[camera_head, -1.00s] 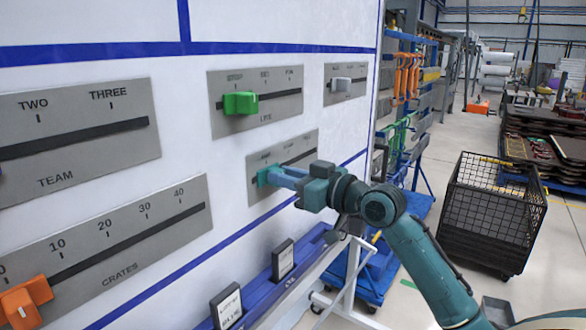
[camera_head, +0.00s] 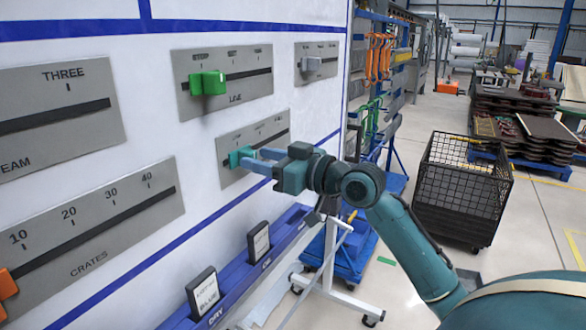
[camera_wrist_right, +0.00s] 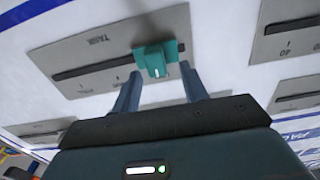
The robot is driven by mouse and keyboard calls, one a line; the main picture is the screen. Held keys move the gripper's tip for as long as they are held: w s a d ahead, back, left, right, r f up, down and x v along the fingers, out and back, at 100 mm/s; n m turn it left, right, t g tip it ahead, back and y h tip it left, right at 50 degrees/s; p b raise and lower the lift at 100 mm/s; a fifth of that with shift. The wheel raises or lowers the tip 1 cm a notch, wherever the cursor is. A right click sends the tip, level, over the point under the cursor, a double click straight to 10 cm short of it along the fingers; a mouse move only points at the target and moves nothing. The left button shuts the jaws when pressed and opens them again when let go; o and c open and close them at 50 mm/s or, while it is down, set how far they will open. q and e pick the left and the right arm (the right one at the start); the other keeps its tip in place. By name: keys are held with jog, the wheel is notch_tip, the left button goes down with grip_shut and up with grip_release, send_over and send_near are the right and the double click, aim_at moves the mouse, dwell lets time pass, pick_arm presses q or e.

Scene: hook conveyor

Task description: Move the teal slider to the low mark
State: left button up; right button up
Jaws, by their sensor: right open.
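The teal slider (camera_head: 241,156) sits near the left end of the slot in its grey plate (camera_head: 272,134) on the white board; the plate's labels are too small to read. In the right wrist view, the teal slider (camera_wrist_right: 155,60) shows near the right end of the slot, its knob facing the camera. My right gripper (camera_head: 259,158) is open at the slider. In the right wrist view, its blue fingers (camera_wrist_right: 160,82) are spread, one to each side of the knob, with gaps visible. My left gripper is not in view.
A green slider (camera_head: 208,83) and a grey slider (camera_head: 311,64) sit on plates above. An orange slider (camera_head: 6,284) is at the lower left. A blue ledge (camera_head: 232,277) with small signs runs below. A black mesh cart (camera_head: 463,190) stands on the floor at right.

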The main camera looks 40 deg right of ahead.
pick_arm(q)
jog(key=b, duration=0.1)
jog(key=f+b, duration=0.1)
jog(key=b, duration=0.1)
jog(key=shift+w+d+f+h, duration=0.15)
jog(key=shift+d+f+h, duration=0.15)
pick_arm(e)
jog(key=v, duration=1.1)
jog(key=shift+s, duration=0.3)
jog(key=shift+d+f, duration=0.1)
